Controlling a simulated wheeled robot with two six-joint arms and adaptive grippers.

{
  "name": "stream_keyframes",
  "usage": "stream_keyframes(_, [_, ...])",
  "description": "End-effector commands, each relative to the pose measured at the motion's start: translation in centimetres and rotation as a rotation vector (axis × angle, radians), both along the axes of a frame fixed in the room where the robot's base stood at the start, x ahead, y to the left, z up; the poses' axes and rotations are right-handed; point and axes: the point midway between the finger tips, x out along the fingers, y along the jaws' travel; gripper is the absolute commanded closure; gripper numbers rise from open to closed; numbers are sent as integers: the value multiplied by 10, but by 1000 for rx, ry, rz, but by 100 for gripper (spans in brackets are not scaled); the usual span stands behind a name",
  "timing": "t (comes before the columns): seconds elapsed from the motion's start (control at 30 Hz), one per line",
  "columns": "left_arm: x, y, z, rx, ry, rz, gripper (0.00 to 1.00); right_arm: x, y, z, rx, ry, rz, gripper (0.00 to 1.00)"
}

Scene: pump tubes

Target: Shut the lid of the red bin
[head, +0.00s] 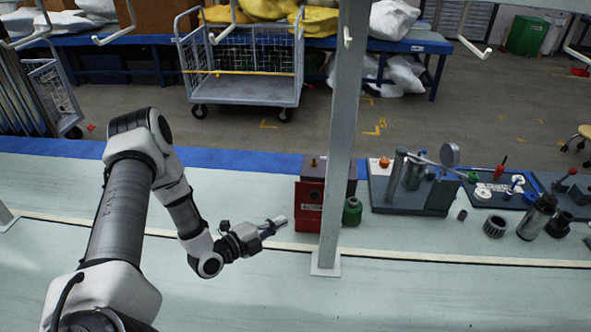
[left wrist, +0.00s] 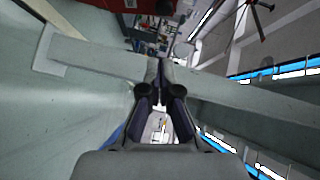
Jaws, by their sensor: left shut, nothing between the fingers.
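The red bin (head: 309,207) stands on the pale table just right of my left gripper, partly hidden behind a grey post. A dark brownish panel (head: 315,170) with a small knob shows at its top; I cannot tell clearly whether this lid is raised or down. My left gripper (head: 279,222) is shut and empty, pointing right, just left of the bin's lower front in the picture. In the left wrist view its closed fingers (left wrist: 158,72) point at the grey post, and a patch of red shows at the top edge. My right gripper is not in view.
The grey post (head: 338,130) rises from a plate on the table in front of the bin. A green container (head: 352,211) stands right of the bin. A dark pump unit (head: 412,190) and several loose parts lie farther right. The table's left part is clear.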

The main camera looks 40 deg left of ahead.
Motion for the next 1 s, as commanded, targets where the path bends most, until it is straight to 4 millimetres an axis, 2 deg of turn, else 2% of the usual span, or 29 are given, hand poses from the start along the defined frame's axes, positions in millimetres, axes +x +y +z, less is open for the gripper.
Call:
stream_keyframes(0.03, [-4,-2,2,46,-5,-21,100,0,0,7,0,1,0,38])
stream_keyframes(0.1, [-4,-4,-2,79,-12,-35,100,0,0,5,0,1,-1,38])
stream_keyframes(0.27, [14,-10,-6,82,-16,-38,100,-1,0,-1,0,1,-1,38])
stream_keyframes(0.63, [91,-30,-13,81,-16,-37,100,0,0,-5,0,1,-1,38])
stream_keyframes(0.8, [115,-14,-17,80,-16,-32,100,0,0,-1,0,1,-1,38])
stream_keyframes(1.0, [125,-8,-20,76,-13,-32,100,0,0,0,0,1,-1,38])
